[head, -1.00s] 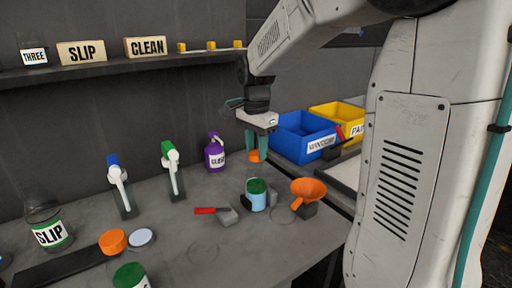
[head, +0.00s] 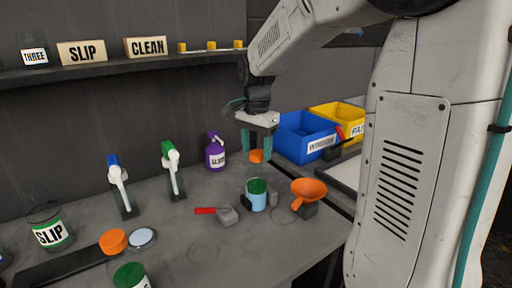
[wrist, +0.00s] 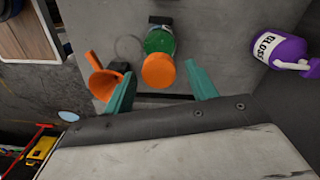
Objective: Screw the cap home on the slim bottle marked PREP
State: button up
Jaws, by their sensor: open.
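An orange cap (head: 256,156) is directly below my gripper (head: 258,152) and also shows between the fingers in the wrist view (wrist: 158,70). It appears to sit on top of a slim clear bottle with green and light blue in its lower part (head: 257,199); the green also shows in the wrist view (wrist: 160,41). No PREP marking is readable, and the contact between cap and neck is unclear. My gripper is open, with its teal fingers apart on either side of the cap.
An orange funnel (head: 308,191) and a red-handled tool (head: 220,213) stand close to the bottle. A purple bottle (head: 215,155), two spray heads, another orange cap (head: 113,241) and a SLIP bottle (head: 51,232) are further left. Blue (head: 304,136) and yellow bins are behind right.

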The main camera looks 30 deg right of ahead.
aim_at(256, 152)
jog(key=n, duration=0.4)
jog(key=shift+n, duration=0.4)
jog(key=n, duration=0.5)
jog(key=shift+n, duration=0.3)
jog(key=c, duration=1.1)
jog(key=m, duration=0.5)
jog(key=o, duration=1.2)
notch_tip(256, 152, up, 8)
jog(key=shift+f, duration=0.1)
